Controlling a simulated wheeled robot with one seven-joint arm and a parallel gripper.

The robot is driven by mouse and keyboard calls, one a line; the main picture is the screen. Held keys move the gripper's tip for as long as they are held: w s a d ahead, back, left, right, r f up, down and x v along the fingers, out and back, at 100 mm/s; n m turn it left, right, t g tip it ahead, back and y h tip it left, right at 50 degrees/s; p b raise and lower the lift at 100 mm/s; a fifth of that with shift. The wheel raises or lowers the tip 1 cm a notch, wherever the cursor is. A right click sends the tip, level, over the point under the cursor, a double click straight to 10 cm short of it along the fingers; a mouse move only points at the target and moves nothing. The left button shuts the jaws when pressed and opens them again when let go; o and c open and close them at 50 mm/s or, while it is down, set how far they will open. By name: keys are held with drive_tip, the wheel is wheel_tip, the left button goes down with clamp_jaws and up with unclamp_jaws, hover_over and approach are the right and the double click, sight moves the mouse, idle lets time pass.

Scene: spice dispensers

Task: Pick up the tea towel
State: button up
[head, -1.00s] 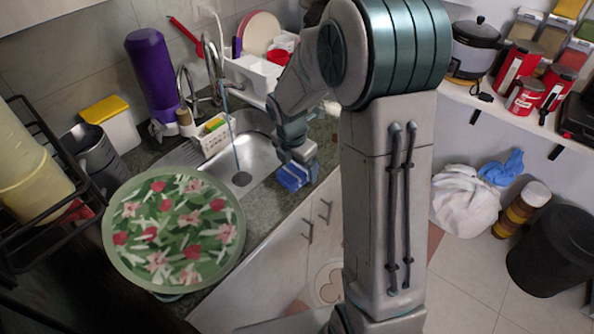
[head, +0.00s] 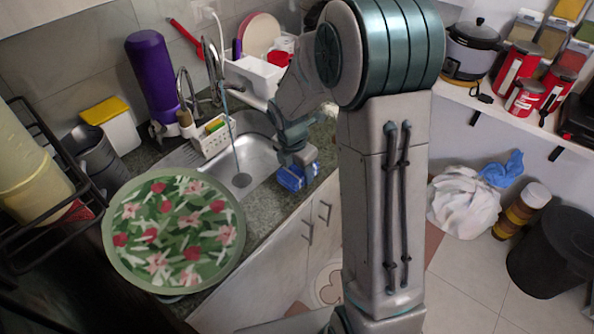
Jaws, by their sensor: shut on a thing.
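A blue cloth, which looks like the tea towel (head: 292,178), is at the counter's front edge just right of the sink. My gripper (head: 298,163) is directly over it and is shut on it, with the blue folds showing below and beside the fingers. The fingertips are small and partly hidden, so the exact grip point cannot be seen. I cannot tell whether the cloth still touches the counter.
The steel sink (head: 258,165) with running tap is left of my gripper. A white caddy (head: 213,140) stands at its rim. A floral round tray (head: 175,235) covers the near counter. A white bag (head: 463,203) and black bin (head: 552,252) stand on the floor.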

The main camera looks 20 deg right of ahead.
wheel_tip(320, 180, up, 4)
drive_tip(key=w+d+r, duration=0.2)
drive_tip(key=d+r, duration=0.1)
drive_tip(key=d, duration=0.2)
drive_tip(key=w+d+r+b, duration=0.1)
drive_tip(key=w+d+r, duration=0.1)
drive_tip(key=d, duration=0.4)
drive_tip(key=shift+r, duration=0.75)
